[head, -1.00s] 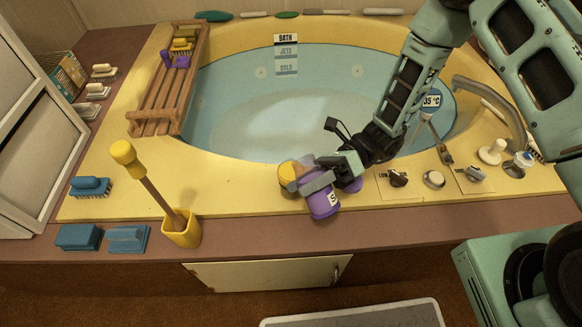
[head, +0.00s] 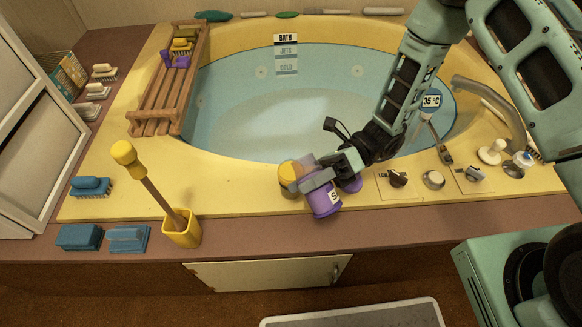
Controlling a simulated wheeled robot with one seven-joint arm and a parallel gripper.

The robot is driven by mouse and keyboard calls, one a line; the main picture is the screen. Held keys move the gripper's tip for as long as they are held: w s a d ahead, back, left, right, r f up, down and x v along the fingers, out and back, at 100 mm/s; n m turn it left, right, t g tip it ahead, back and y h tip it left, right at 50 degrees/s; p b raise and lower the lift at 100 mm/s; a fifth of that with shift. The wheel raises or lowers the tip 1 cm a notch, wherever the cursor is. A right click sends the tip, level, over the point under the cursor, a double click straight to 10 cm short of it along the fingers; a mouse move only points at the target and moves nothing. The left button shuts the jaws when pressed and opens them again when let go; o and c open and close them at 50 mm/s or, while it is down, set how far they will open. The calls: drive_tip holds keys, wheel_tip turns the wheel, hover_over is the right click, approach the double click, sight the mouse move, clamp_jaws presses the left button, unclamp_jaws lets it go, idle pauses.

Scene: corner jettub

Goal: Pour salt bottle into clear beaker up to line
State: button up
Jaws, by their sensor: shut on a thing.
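My gripper (head: 318,181) is shut on a purple bottle (head: 324,203) with a white label that starts with "S". The bottle is tilted, its lower part toward the front edge of the yellow tub rim. A yellow-topped round thing (head: 289,173) shows just left of my fingers, partly behind them. I cannot tell if it is the bottle's cap or a separate container. Another purple shape (head: 354,186) shows behind my gripper, mostly hidden. I cannot make out a clear beaker, its line or any salt flow.
The blue tub (head: 240,125) lies behind my gripper. Knobs (head: 433,180) and a faucet (head: 490,95) are on the right. A yellow holder (head: 181,229) with a handled brush, blue brushes (head: 91,187) and a wooden rack (head: 165,95) are on the left. The front rim left of the bottle is clear.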

drive_tip(key=shift+f+m+b, duration=0.8)
drive_tip(key=shift+f+b, duration=0.2)
drive_tip(key=shift+f, duration=0.05)
idle(0.4)
drive_tip(key=shift+r+m, duration=0.45)
drive_tip(key=shift+m, duration=0.35)
idle(0.8)
drive_tip(key=shift+w+a+r+m+p, duration=0.35)
drive_tip(key=shift+w+m+p, duration=0.35)
drive_tip(key=shift+p, duration=0.7)
drive_tip(key=shift+r+m+p, duration=0.5)
drive_tip(key=shift+m+p, duration=0.7)
drive_tip(key=shift+p, duration=0.3)
idle(2.0)
